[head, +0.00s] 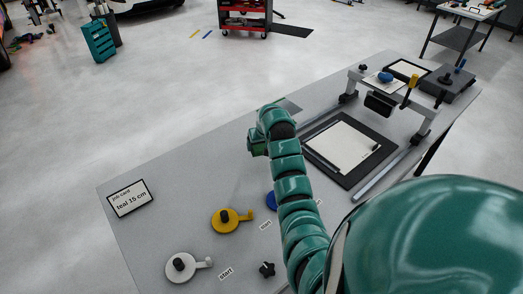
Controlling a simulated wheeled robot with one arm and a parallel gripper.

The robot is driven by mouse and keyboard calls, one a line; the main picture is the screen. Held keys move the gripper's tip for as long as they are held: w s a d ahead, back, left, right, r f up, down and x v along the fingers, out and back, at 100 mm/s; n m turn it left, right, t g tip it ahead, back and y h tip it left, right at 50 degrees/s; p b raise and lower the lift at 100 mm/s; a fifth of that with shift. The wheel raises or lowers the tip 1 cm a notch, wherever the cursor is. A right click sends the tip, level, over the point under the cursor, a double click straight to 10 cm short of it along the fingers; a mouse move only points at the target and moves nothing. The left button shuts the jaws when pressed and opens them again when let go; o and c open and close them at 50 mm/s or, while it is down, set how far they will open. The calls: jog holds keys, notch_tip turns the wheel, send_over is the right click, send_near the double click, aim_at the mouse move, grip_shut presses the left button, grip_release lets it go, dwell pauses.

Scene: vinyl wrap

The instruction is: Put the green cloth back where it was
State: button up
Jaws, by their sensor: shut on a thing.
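My teal arm reaches out over the grey workbench (170,195), and its bent end hides most of my gripper (258,146). The gripper is shut on a small dark green thing, which looks like the green cloth (256,141). It is held over the middle of the bench, left of the black-framed white sheet. I cannot tell how far above the bench it is. A flat grey-green patch (291,106) shows on the bench just behind the arm, partly hidden by it.
A job card (130,198) reading "teal 15 cm" lies at the left. A yellow disc (225,220) and a white disc (181,266) with handles are at the front; a blue one is partly hidden. A framed sheet (342,147) and a gantry (384,92) stand right. The bench's left middle is clear.

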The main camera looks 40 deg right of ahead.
aim_at(262, 157)
jog(key=shift+w+d+f+p, duration=0.3)
jog(key=shift+w+f, duration=0.3)
jog(key=shift+f, duration=0.2)
jog(key=shift+w+f+p, duration=0.1)
jog(key=shift+f+p, duration=0.5)
jog(key=shift+f, duration=1.1)
jog(key=shift+f, duration=0.1)
jog(key=o, duration=0.9)
